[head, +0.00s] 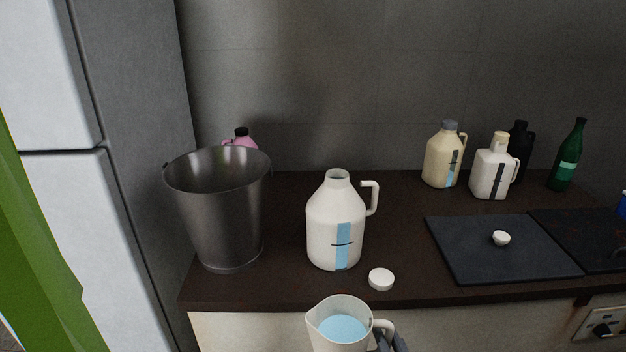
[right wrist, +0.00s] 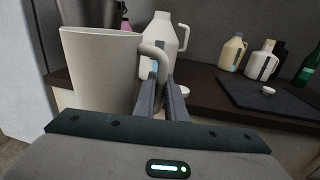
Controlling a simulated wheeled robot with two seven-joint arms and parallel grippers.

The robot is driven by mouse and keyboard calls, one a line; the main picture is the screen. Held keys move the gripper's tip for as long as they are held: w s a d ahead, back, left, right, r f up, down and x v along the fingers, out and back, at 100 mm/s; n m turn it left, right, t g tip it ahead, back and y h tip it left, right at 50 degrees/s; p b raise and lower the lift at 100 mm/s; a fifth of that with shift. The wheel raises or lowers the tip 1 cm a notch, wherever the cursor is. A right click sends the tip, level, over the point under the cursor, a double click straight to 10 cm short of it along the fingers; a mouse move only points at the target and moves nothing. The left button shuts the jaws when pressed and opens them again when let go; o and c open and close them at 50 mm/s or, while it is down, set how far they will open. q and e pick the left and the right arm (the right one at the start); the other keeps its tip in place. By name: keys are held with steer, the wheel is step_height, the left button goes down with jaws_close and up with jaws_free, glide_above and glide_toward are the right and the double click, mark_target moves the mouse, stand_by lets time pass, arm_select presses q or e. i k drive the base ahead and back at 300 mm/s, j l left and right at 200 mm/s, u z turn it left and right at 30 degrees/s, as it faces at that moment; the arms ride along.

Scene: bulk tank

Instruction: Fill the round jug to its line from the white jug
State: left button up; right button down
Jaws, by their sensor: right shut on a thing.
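The round jug (head: 320,225) stands upright and open on the dark counter, its handle to the right. Its strip is blue both below and above a dark line. The open white jug (head: 318,337) with a spout holds pale blue liquid and is just in front of the counter edge, below the round jug in the head view. My right gripper (head: 393,343) is shut on this jug's handle, as the right wrist view (right wrist: 163,98) shows. The held jug looks about upright, apart from the round jug (right wrist: 160,40). My left gripper is not in view.
A steel bucket (head: 225,220) stands left of the round jug, a pink bottle (head: 240,141) behind it. A white cap (head: 381,279) lies near the front edge. A dark mat (head: 470,250) bears another cap (head: 501,238). Several jugs and a green bottle (head: 567,160) stand back right.

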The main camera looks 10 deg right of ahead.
mark_target(335, 214)
steer(key=l+u, duration=0.45)
steer(key=l, duration=0.7)
steer(key=l+z, duration=0.2)
steer(key=l, duration=1.7)
steer(key=i+u, duration=0.05)
